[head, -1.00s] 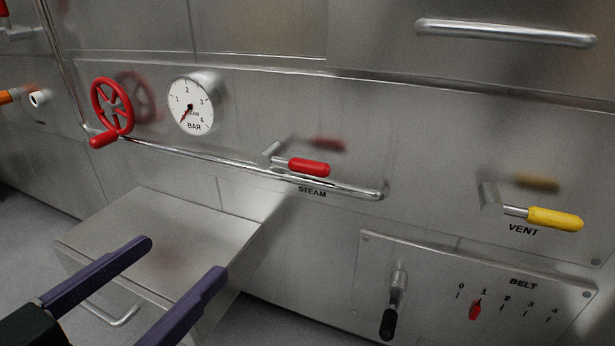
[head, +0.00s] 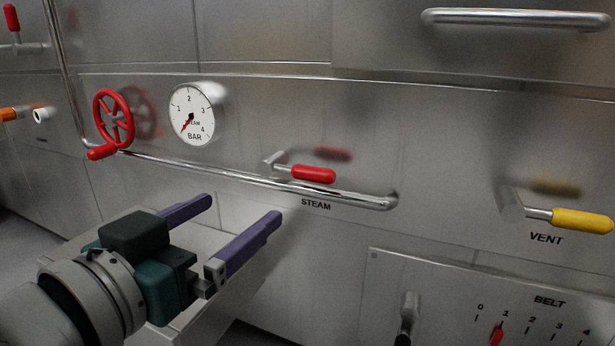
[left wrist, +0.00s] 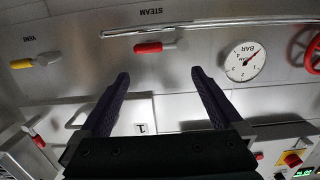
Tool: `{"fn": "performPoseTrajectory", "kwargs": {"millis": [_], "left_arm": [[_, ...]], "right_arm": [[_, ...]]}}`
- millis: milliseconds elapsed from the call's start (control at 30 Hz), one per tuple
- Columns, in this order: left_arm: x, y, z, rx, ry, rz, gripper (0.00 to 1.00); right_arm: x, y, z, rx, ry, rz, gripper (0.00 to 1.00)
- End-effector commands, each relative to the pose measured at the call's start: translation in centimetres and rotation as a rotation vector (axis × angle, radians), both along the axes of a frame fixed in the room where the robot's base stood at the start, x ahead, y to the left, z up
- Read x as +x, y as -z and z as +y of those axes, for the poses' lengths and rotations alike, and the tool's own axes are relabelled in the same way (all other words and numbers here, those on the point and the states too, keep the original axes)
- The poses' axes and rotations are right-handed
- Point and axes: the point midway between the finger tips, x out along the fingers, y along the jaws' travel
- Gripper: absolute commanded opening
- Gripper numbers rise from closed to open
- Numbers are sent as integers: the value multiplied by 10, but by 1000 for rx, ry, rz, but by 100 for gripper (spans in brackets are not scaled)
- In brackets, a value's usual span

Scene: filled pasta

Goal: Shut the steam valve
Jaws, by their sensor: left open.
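The steam valve's red-handled lever (head: 313,174) sits on the steel wall above the word STEAM. It lies about level, in line with the chrome pipe (head: 250,179), its handle pointing right. My left gripper (head: 243,207) is open and empty, to the lower left of the lever and apart from it. In the left wrist view, which is upside down, the red lever (left wrist: 147,47) shows beyond the fingertips of the open gripper (left wrist: 160,73). My right gripper is not in view.
A red handwheel (head: 114,118) and a round STEAM gauge (head: 192,113), needle pointing lower left, are left of the lever. A yellow VENT lever (head: 580,221) is at right. A belt panel (head: 440,275) lies below. A steel box (head: 225,240) is under my gripper.

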Motion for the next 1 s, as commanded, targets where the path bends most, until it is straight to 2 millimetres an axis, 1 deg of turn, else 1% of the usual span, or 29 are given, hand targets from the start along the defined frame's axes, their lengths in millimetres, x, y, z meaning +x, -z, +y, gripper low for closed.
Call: {"fn": "performPoseTrajectory", "kwargs": {"millis": [400, 533, 667, 800, 1000], "left_arm": [[-1, 0, 0, 0, 0, -1, 100], [-7, -3, 2, -1, 0, 1, 100], [-24, -7, 9, 1, -1, 5, 100], [-50, -10, 18, 0, -1, 6, 100], [-80, -11, 30, 0, -2, 3, 100]], "right_arm": [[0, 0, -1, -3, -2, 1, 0], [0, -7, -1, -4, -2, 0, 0], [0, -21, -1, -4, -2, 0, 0], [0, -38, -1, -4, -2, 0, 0], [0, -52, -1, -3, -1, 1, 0]]}}
